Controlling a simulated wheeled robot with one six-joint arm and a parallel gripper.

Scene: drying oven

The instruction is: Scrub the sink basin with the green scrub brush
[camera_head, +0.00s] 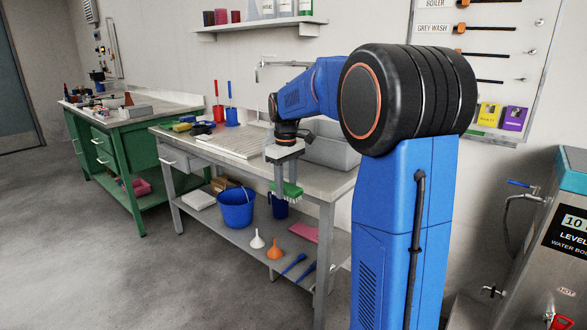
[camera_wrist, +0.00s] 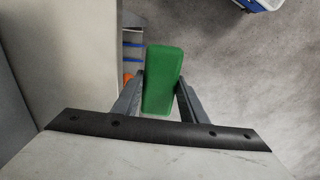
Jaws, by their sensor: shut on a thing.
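The green scrub brush (camera_head: 288,189) is between the fingers of my gripper (camera_head: 285,180), with its pale bristles pointing down. In the wrist view the green block of the brush (camera_wrist: 160,80) is clamped between both fingers of my gripper (camera_wrist: 160,88), with grey floor behind it. The brush hangs at the front edge of the grey bench, out over the floor. The sink basin (camera_head: 332,152) is the grey tub at the bench's right end, behind my gripper.
The grey bench (camera_head: 245,160) has a ribbed drainboard and a thin tap (camera_head: 258,72) above. Red and blue brushes (camera_head: 229,105) stand at the back. A blue bucket (camera_head: 236,207) and funnels sit on the lower shelf. The floor in front is clear.

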